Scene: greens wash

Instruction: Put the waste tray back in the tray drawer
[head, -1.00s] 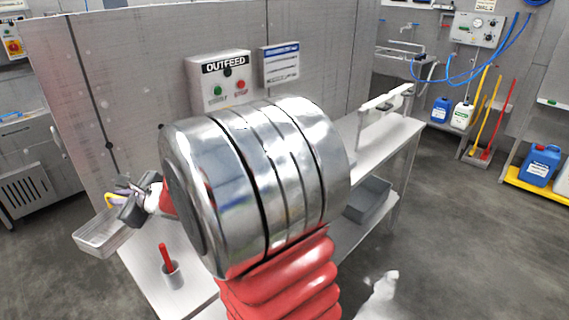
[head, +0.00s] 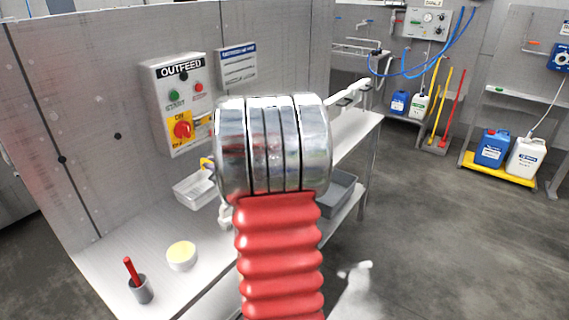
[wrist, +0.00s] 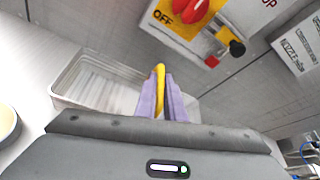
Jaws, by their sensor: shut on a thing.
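The waste tray is a shallow, empty pale-metal tray (head: 190,192) near the grey wall, left of my arm in the head view. In the wrist view, the tray (wrist: 90,85) extends left and behind the fingers, partly covered by them. My gripper (wrist: 160,92) has purple fingers closed around a yellow grip that appears to be the tray's handle. In the head view my wrist hides most of the gripper; a bit of yellow shows beside it. Whether the tray touches the bench is unclear. I cannot make out the tray drawer.
The white bench (head: 115,268) holds a round tub with yellow contents (head: 182,257) and a grey cup with a red handle (head: 140,290). The OUTFEED control box (head: 174,95) juts from the wall close above the gripper. A grey bin (head: 340,196) sits on the lower shelf.

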